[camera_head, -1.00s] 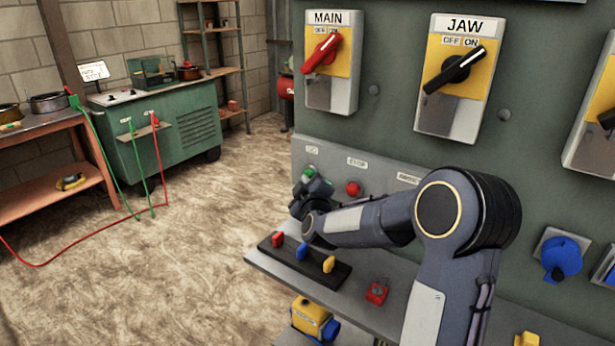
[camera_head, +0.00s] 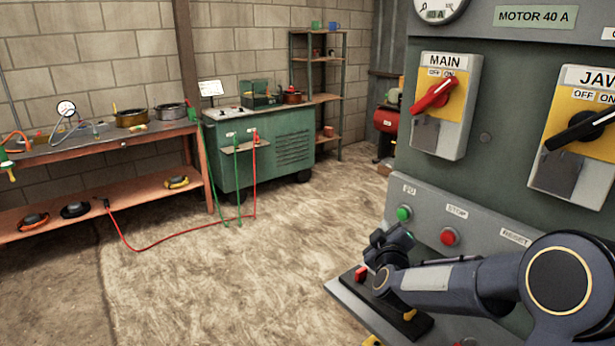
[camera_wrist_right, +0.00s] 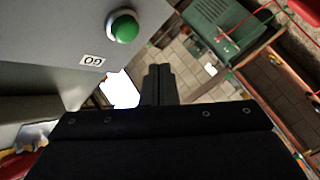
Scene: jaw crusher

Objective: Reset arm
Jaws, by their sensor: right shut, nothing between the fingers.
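My right arm comes in from the lower right of the head view. Its gripper (camera_head: 390,240) is beside the lower control panel, close to the green GO button (camera_head: 404,213). In the right wrist view the shut fingers (camera_wrist_right: 158,84) hold nothing, and the GO button (camera_wrist_right: 122,26) stands to their left, apart from them. The red STOP button (camera_head: 449,236) is to the right of the gripper. The red MAIN switch (camera_head: 434,96) and black JAW switch (camera_head: 582,130) both point toward upper right. My left gripper is not in view.
A narrow shelf (camera_head: 345,290) with a dark strip and coloured pieces lies under my right arm. A green cabinet (camera_head: 265,160) with red and green cables and a workbench (camera_head: 100,145) stand at the back left. The floor (camera_head: 240,275) between is mostly clear.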

